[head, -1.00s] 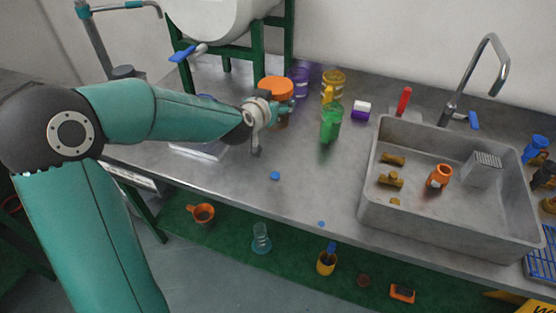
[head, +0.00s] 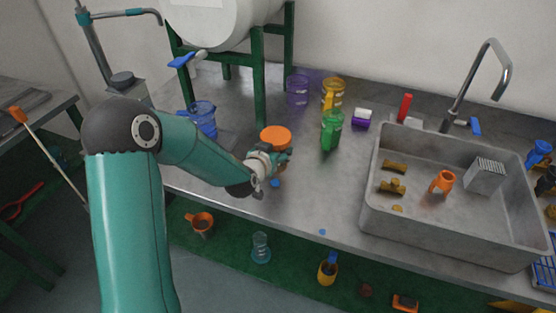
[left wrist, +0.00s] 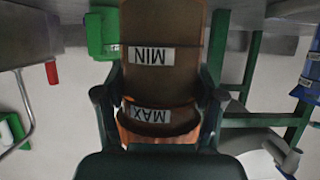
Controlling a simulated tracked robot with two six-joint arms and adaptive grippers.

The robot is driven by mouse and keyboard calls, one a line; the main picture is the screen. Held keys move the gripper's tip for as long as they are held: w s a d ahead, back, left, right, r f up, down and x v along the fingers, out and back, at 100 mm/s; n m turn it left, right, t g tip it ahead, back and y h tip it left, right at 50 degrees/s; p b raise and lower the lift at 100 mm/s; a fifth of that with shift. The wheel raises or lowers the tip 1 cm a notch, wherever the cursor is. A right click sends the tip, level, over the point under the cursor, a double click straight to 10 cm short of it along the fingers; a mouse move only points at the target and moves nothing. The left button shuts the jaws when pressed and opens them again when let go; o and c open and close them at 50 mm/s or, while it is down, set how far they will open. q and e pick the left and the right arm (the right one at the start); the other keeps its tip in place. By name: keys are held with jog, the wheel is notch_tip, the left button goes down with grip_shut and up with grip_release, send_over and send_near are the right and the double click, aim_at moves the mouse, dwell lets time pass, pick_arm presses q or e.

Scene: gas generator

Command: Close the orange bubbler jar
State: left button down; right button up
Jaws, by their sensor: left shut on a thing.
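The orange bubbler jar (head: 275,134) shows its round, flat-looking orange top in the head view. My left gripper (head: 273,160) hides most of its body. In the left wrist view the jar (left wrist: 160,85) appears upside down, with MIN and MAX labels and a brighter orange band by the MAX end. The left gripper's dark fingers (left wrist: 158,105) stand on both sides of the jar and are shut on it. I cannot tell whether the orange top is a separate lid, or whether the jar touches the table. My right gripper is not in view.
Behind the jar stand a purple jar (head: 297,92), a yellow jar (head: 334,88) and a green jar (head: 331,130). A blue jar (head: 202,120) is to the left, by the green tank frame (head: 259,80). The sink (head: 450,235) is on the right.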

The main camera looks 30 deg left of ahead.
aim_at(282, 167)
pick_arm(q)
notch_tip(282, 167, down, 4)
jog(key=shift+r, duration=0.2)
jog(key=shift+c, duration=0.6)
grip_release()
jog(key=shift+f, duration=0.1)
